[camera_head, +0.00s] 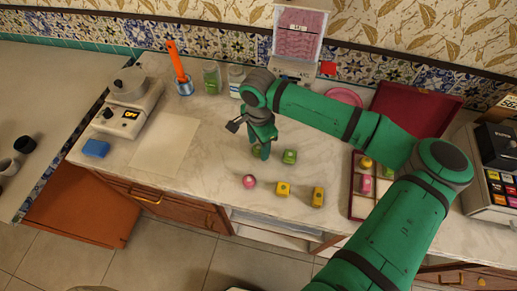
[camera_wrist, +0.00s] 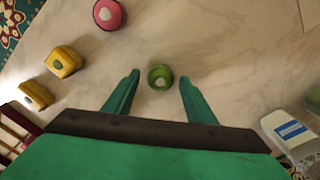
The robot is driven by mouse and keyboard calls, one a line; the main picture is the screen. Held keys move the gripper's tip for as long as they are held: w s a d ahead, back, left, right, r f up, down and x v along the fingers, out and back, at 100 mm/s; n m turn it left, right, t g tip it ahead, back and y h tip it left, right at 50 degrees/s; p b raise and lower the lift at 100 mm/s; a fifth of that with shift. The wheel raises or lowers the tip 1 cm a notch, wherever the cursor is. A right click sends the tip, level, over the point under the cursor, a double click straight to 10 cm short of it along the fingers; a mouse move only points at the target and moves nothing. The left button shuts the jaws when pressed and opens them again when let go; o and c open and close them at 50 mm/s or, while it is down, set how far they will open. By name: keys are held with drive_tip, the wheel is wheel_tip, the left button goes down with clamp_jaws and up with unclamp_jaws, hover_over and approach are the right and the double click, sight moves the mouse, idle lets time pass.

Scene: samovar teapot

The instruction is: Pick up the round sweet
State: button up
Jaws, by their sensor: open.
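A small round green sweet (camera_wrist: 160,77) with a pale mark on top sits on the marble counter. In the wrist view it appears between the tips of my open gripper (camera_wrist: 158,82), apart from both fingers. In the head view my gripper (camera_head: 261,152) points down at the counter, with a green sweet (camera_head: 289,156) just to its right. I cannot tell whether that is the same sweet. A roundish pink sweet (camera_head: 249,182) lies nearer the front edge and also shows in the wrist view (camera_wrist: 109,13). My gripper holds nothing.
Two yellow sweets (camera_head: 284,188) (camera_head: 318,197) lie toward the front edge. A divided box (camera_head: 357,206) with several sweets stands to the right, partly behind my arm. Bottles (camera_head: 211,78) stand at the back. The counter left of my gripper is fairly clear around a pale sheet (camera_head: 165,145).

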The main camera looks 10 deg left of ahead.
drive_tip(key=shift+f, duration=0.35)
drive_tip(key=shift+c, duration=0.2)
drive_tip(key=c, duration=1.1)
drive_tip(key=shift+r, duration=0.1)
